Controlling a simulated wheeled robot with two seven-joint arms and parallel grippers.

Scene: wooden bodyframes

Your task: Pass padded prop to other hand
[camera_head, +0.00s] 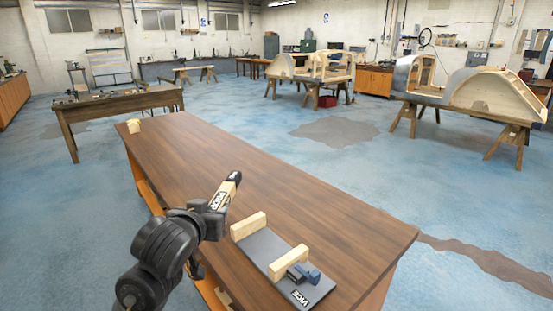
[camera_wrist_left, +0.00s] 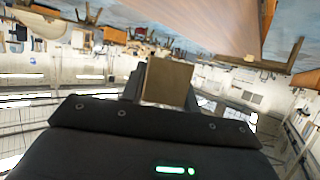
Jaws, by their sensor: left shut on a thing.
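My left gripper (camera_head: 228,190) is above the near part of the long brown table, left of the grey board, pointing up and right. In the left wrist view, the held thing shows as a brown square face (camera_wrist_left: 167,82) between the dark fingers. My right gripper is in neither view.
On the long table (camera_head: 330,208) lies a grey board (camera_head: 262,248) with two upright wooden blocks and a blue clamp (camera_head: 304,272). A small wooden piece (camera_head: 133,126) sits at the table's far left end. The table's middle is clear. Wooden bodyframes (camera_head: 490,92) stand beyond.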

